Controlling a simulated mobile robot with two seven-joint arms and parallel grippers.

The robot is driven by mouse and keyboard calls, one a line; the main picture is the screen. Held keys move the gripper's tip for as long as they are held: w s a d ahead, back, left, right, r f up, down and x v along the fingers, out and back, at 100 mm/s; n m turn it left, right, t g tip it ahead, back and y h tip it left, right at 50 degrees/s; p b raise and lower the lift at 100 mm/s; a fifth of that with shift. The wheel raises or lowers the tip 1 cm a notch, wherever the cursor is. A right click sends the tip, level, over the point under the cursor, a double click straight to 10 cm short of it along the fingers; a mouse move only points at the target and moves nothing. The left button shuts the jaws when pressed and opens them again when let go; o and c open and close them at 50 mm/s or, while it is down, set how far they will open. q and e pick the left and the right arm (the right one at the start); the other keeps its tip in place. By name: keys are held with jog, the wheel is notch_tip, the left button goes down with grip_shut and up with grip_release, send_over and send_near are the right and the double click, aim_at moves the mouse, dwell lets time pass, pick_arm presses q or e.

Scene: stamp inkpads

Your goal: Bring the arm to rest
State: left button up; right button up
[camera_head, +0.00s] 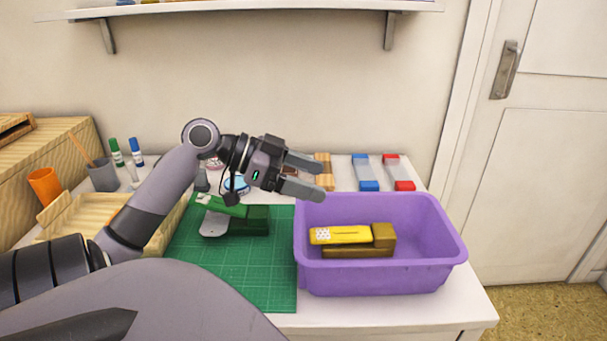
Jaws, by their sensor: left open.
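My left arm reaches in from the left, and my left gripper (316,180) is open and empty. In the picture its fingers lie just above the back left rim of the purple bin (380,279). A yellow and brown stapler-like thing (340,235) lies inside that bin. A green stapler-like thing (250,217) with a pale plate stands on the green cutting mat (195,267), below the gripper in the picture. My right gripper is not in view.
Blue-ended (368,185) and red-ended (404,185) grey pieces lie behind the bin. An orange cup (45,185), a grey cup (102,178) and a wooden tray (88,209) stand at left. A wall shelf (240,9) hangs above. The mat's front is clear.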

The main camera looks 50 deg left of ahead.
pick_arm(q)
jog(key=shift+s+a+r, duration=0.15)
jog(key=shift+s+a, duration=0.15)
jog(key=shift+s, duration=0.05)
dwell(0.4)
